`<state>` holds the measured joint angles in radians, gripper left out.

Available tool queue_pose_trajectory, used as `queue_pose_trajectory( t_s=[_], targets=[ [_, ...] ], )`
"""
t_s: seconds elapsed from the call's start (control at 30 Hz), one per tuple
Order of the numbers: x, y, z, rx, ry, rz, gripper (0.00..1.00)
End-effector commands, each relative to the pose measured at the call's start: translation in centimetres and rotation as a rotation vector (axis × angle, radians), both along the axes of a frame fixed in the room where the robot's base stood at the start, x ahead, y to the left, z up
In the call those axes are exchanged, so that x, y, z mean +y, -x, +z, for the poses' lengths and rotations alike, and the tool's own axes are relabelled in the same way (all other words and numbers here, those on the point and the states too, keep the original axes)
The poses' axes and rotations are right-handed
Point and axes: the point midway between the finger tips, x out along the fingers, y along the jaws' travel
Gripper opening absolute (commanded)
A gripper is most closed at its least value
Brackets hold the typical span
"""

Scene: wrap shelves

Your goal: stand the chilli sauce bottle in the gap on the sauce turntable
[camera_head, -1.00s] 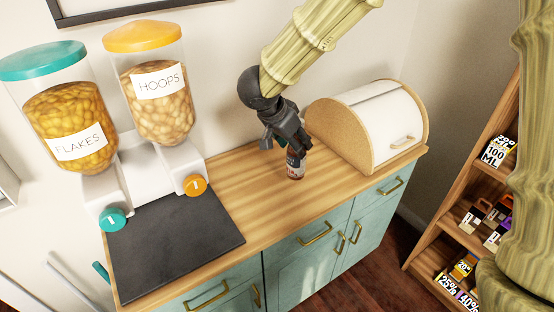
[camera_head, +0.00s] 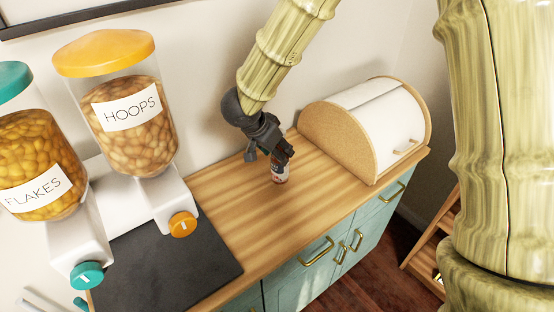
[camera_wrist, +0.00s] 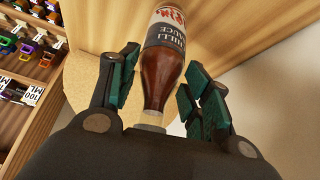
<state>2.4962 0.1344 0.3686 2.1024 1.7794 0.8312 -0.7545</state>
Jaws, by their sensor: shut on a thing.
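The chilli sauce bottle (camera_head: 280,173) is brown with a pale label and stands roughly upright over the wooden counter, left of the bread bin. My gripper (camera_head: 279,156) is above it and shut on its upper part. In the wrist view, the bottle (camera_wrist: 164,60) lies between the two dark green-padded fingers, its neck toward the palm and its label partly cut off by the top edge. I cannot tell whether its base touches the counter. I see no sauce turntable or gap in either view.
A bread bin (camera_head: 345,140) stands at the counter's right end. Cereal dispensers (camera_head: 130,115) and a dark mat (camera_head: 165,262) occupy the left. The wooden counter (camera_head: 240,215) between them is clear. A shelf rack (camera_head: 432,250) stands at right.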

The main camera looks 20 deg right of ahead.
Motion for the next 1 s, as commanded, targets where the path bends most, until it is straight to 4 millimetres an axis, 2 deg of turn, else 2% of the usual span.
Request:
queue_pose_trajectory(
  t_s=[0.33, 0.77, 0.8, 0.9, 1.0],
  targets=[
    [-0.2, 0.0, -3.4, 0.001, 0.001, -0.002, 0.00],
    [-0.2, 0.0, -4.0, 0.002, 0.000, -0.002, 0.00],
    [-0.2, 0.0, -4.1, 0.002, 0.000, -0.002, 0.50],
    [-0.2, 0.0, -4.0, 0.001, 0.000, -0.003, 0.68],
    [-0.2, 0.0, -4.0, 0.001, 0.000, -0.003, 0.70]
  ],
)
